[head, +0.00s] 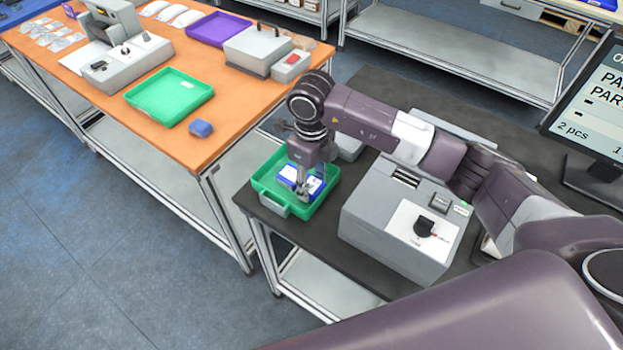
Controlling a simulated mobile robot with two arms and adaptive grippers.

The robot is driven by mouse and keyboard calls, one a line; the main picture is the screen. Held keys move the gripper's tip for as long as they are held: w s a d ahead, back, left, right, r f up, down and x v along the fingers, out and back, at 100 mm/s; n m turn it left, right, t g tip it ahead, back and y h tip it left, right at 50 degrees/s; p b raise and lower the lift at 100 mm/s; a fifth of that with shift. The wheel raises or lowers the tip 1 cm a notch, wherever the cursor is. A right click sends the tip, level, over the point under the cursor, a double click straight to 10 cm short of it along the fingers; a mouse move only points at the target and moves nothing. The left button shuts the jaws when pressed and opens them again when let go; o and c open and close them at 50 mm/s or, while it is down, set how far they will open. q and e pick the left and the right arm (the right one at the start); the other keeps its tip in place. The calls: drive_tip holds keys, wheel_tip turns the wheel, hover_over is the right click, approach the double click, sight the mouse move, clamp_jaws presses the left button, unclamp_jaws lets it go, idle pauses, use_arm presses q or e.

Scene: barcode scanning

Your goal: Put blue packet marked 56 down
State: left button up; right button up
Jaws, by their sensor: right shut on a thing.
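A blue and white packet (289,174) is in the green tray (267,187) on the dark table; its number is too small to read. My right gripper (303,192) points down into this tray and is shut on the packet. The fingers and wrist hide part of it, and I cannot tell whether it touches the tray floor. Other blue and white pieces show around the fingers, too small to separate. My left gripper is not in view.
A grey machine with a black knob (424,226) stands right of the tray. A monitor (590,110) is at the right edge.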

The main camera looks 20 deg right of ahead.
sight(311, 185)
drive_tip(key=o, duration=1.4)
drive_tip(key=shift+f, duration=0.1)
drive_tip(key=shift+r, duration=0.25)
drive_tip(key=shift+r+b, duration=0.3)
wheel_tip(311, 185, up, 11)
drive_tip(key=b, duration=0.3)
drive_tip(key=shift+r, duration=0.15)
